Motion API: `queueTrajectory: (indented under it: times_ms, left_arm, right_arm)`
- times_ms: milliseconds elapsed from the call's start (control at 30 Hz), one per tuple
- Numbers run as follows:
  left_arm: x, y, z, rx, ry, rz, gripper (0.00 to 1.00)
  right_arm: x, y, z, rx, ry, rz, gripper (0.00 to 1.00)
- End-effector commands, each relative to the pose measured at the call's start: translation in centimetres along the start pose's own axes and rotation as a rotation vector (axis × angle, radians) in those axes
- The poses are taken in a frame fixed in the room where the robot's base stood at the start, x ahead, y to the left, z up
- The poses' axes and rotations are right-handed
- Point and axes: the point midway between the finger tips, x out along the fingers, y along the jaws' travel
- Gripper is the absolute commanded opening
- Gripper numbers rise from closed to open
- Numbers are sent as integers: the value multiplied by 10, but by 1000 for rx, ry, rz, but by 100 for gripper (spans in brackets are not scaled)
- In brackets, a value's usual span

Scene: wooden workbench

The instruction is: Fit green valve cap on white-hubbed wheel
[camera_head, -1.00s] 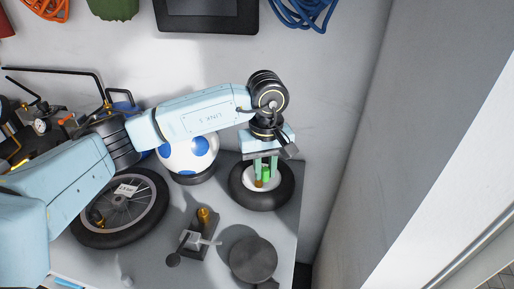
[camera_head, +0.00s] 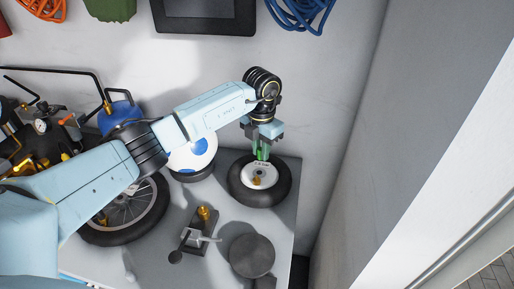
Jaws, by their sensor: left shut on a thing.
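The white-hubbed wheel (camera_head: 272,193) lies flat near the right end of the bench, its black tyre around a white hub (camera_head: 262,176). A small brass-coloured part (camera_head: 257,181) stands on the hub. My left gripper (camera_head: 262,156) is at the far edge of the hub, pointing down. It is shut on the green valve cap (camera_head: 261,154), which shows only as a little green between the fingers. Whether the cap touches the wheel cannot be told. My right gripper is not in view.
A spoked wheel (camera_head: 150,208) lies at left under my left arm. A small fixture with a brass knob (camera_head: 204,212) and a round dark disc (camera_head: 252,255) stand in front. A wall rises at right.

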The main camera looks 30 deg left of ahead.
Motion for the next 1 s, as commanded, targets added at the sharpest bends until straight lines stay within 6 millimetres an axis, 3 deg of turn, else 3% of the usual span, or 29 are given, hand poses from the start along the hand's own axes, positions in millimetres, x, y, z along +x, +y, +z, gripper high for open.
queueTrajectory:
  times_ms: [200,400,733,1000]
  left_arm:
    - [10,11,3,-401,1,-1,0]
    - [17,16,3,-625,-1,-1,0]
    - [26,17,3,-692,-2,-2,0]
    - [49,17,3,-689,-1,0,0]
  right_arm:
    - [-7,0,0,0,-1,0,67]
    - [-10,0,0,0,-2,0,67]
    - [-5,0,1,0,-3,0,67]
    - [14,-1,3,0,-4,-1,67]
